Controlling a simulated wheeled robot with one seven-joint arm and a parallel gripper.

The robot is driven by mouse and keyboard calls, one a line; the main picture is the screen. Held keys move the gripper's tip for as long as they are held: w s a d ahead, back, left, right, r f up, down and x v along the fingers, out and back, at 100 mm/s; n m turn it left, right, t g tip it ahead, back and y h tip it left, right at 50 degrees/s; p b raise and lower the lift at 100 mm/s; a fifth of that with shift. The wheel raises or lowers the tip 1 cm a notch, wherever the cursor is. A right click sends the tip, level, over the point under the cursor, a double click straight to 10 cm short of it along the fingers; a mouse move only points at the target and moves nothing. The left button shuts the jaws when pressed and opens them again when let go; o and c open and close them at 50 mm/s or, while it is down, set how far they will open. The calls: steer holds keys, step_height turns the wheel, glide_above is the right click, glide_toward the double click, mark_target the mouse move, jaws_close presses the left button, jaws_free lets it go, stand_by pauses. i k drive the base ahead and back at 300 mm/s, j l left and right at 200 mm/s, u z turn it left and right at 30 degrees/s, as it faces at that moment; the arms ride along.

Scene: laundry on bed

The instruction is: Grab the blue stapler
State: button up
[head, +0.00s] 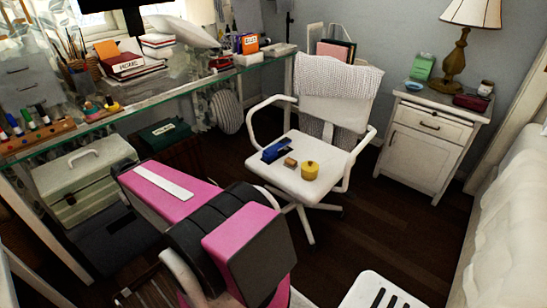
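The blue stapler (277,150) lies on the white seat of a chair (285,176), towards the seat's back left. A small brown block (290,162) and a yellow round pot (310,170) sit to its right on the same seat. The stapler shows clearly, with nothing in front of it. My pink and black arm links fill the lower middle of the head view, in front of and left of the chair. My gripper itself does not show.
The chair has white armrests and a knitted cover (340,85) on its backrest. A glass-topped desk (195,88) with books runs along the left and back. A white cabinet (425,140) and a bed (510,235) stand at right. Dark floor (385,235) is open between chair and bed.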

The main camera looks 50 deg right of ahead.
mark_target(269, 159)
steer(key=j+z, duration=0.1)
steer(key=z, duration=1.9)
steer(key=i+j+z, duration=0.2)
steer(key=j, duration=0.2)
steer(key=j+z, duration=0.2)
steer(key=j, duration=0.2)
steer(key=i+j, duration=0.05)
